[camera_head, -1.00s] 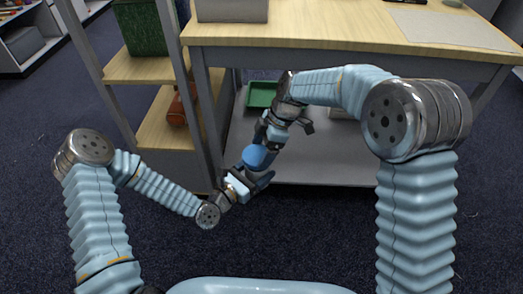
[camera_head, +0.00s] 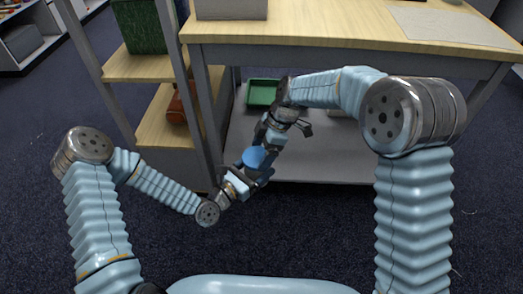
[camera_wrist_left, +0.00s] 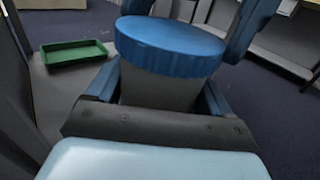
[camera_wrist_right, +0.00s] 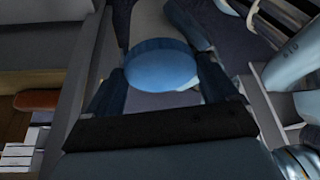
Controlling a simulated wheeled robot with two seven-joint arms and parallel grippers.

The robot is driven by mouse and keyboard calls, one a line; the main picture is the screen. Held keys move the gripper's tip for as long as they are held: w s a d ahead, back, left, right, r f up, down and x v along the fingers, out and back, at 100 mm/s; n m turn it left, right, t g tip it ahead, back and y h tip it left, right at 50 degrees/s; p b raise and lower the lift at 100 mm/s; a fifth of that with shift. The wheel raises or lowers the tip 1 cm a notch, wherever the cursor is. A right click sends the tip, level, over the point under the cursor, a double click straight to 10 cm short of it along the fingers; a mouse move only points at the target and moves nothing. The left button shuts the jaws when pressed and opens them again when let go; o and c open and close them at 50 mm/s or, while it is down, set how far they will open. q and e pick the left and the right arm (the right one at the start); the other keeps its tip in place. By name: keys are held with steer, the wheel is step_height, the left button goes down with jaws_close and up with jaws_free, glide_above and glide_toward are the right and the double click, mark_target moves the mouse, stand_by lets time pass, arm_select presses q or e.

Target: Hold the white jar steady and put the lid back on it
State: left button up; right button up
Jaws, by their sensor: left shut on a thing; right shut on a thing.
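The jar (camera_wrist_left: 155,90), greyish white in shade, stands between the fingers of my left gripper (camera_wrist_left: 158,92), which is shut on it. The blue round lid (camera_wrist_left: 170,42) sits over the jar's mouth in the left wrist view; I cannot tell whether it is fully seated. My right gripper (camera_wrist_right: 160,75) is shut on the lid (camera_wrist_right: 158,68), with a finger on each side. In the head view the blue lid (camera_head: 254,157) shows between my right gripper (camera_head: 262,148) and my left gripper (camera_head: 247,174). The jar is mostly hidden there by the grippers.
Both grippers are in the air in front of a wood-topped table (camera_head: 330,30). A green tray (camera_head: 262,93) lies on its lower shelf. A side rack (camera_head: 165,110) with a brown item (camera_head: 178,108) stands at left. The dark carpet nearby is clear.

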steer(key=shift+f, duration=0.5)
